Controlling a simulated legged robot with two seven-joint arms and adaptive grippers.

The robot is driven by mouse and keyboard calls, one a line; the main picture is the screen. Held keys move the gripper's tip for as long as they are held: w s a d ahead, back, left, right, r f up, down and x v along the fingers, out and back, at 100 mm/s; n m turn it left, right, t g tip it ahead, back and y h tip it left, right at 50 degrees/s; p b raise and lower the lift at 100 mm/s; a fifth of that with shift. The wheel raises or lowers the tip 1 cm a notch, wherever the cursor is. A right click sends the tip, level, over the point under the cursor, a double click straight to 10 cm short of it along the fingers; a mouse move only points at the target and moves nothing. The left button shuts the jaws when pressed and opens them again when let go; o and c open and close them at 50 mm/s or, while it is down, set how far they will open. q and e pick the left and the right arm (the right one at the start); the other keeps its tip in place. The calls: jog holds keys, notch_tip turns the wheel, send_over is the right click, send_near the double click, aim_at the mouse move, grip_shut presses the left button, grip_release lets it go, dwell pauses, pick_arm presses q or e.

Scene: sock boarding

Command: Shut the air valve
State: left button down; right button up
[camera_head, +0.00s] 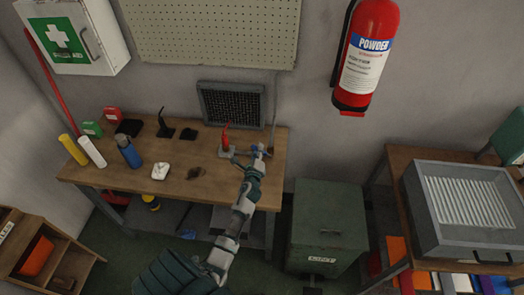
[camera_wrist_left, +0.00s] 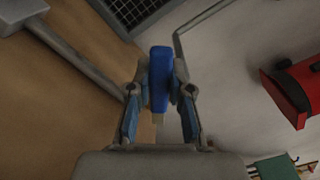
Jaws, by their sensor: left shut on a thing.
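The air valve's blue handle (camera_wrist_left: 160,75) stands upright in the middle of the left wrist view, between my left fingers. My left gripper (camera_wrist_left: 160,92) is shut on it, one finger touching each side. In the head view my left gripper (camera_head: 258,153) is at the right end of the workbench, and only a little blue of the handle shows there. A thin grey pipe (camera_head: 274,125) rises beside the gripper; it also shows in the left wrist view (camera_wrist_left: 181,50). The valve body is mostly hidden. My right gripper is out of view.
The wooden workbench (camera_head: 222,183) carries a red upright form (camera_head: 225,140) just left of the gripper, a dark mesh panel (camera_head: 231,102) behind, and a blue bottle (camera_head: 129,152). A green lidded bin (camera_head: 328,215) stands right of it. A red extinguisher (camera_head: 367,50) hangs on the wall.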

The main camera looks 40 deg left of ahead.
pick_arm(q)
jog(key=n, duration=0.1)
jog(key=a+f+n+b, duration=0.1)
jog(key=n, duration=0.1)
jog(key=f+n+b, duration=0.1)
jog(key=n, duration=0.1)
jog(key=shift+s+a+f, duration=0.2)
jog(key=shift+s+a, duration=0.05)
jog(key=shift+s, duration=0.1)
jog(key=shift+f+n+b, duration=0.5)
jog(key=shift+f+n, duration=0.05)
jog(key=shift+n, duration=0.75)
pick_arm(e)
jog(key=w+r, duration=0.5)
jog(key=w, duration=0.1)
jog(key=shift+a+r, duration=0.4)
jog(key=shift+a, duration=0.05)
pick_arm(q)
jog(key=c, duration=1.1)
grip_release()
jog(key=shift+a, duration=0.1)
jog(key=shift+c, duration=0.2)
jog(key=shift+o, duration=0.5)
jog(key=shift+w+a+f, duration=0.1)
jog(key=shift+a+f, duration=0.05)
jog(key=shift+f, duration=0.1)
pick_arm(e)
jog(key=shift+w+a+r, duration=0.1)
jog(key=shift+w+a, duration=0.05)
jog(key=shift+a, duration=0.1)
